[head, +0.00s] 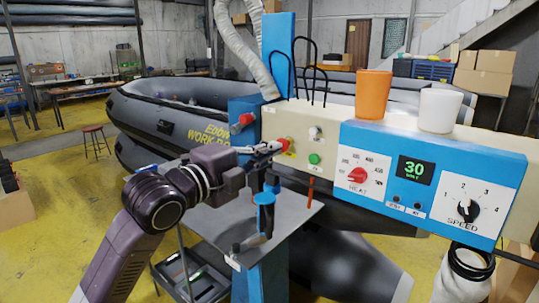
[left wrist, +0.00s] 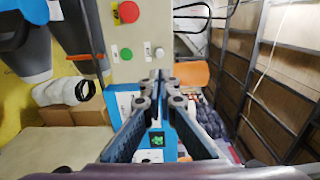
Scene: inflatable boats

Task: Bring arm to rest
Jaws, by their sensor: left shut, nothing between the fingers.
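My left arm comes in from the left in the head view, purple-brown and raised over the grey work table (head: 205,220). My left gripper (head: 270,148) is shut and empty, with its fingertips in front of the cream control panel (head: 325,118), close to a red button (head: 284,144). I cannot tell from the head view whether they touch it. In the left wrist view the closed fingers (left wrist: 160,80) point toward the panel (left wrist: 143,40), below a green button (left wrist: 127,54) and a red button (left wrist: 128,12). My right gripper is not in view.
A blue control box (head: 430,165) with dials and a display reading 30 adjoins the panel. An orange cup (head: 372,94) and a white cup (head: 440,110) stand on top. A grey inflatable boat (head: 175,115) lies behind. Yellow floor (head: 60,210) is open at left.

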